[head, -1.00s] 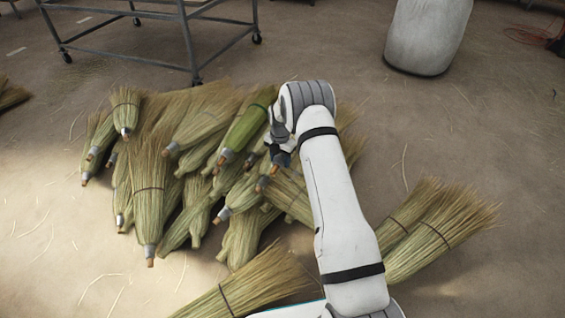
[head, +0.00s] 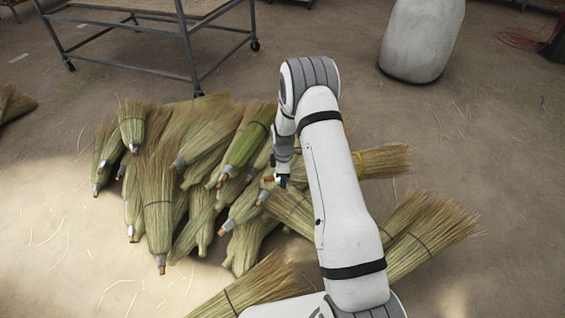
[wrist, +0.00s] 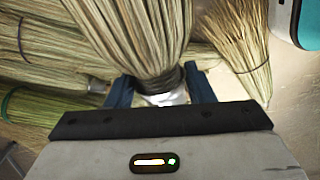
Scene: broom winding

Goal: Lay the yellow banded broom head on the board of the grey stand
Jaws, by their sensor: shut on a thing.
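My gripper (head: 281,181) hangs over the broom pile, partly hidden by my arm in the head view. In the wrist view my gripper (wrist: 160,92) is shut on the neck of a straw broom head (wrist: 135,38). Its bristles point away from the jaws, and a dark binding shows at the neck. A golden broom end (head: 382,160) sticks out right of my arm in the head view and seems to be the held one. No board of a grey stand is clearly visible.
Several green-yellow broom heads (head: 158,205) lie heaped left of my arm. More brooms (head: 425,238) lie at the lower right. A grey metal frame on casters (head: 185,45) stands at the back left, a whitish sack (head: 422,38) at the back right. Floor between them is open.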

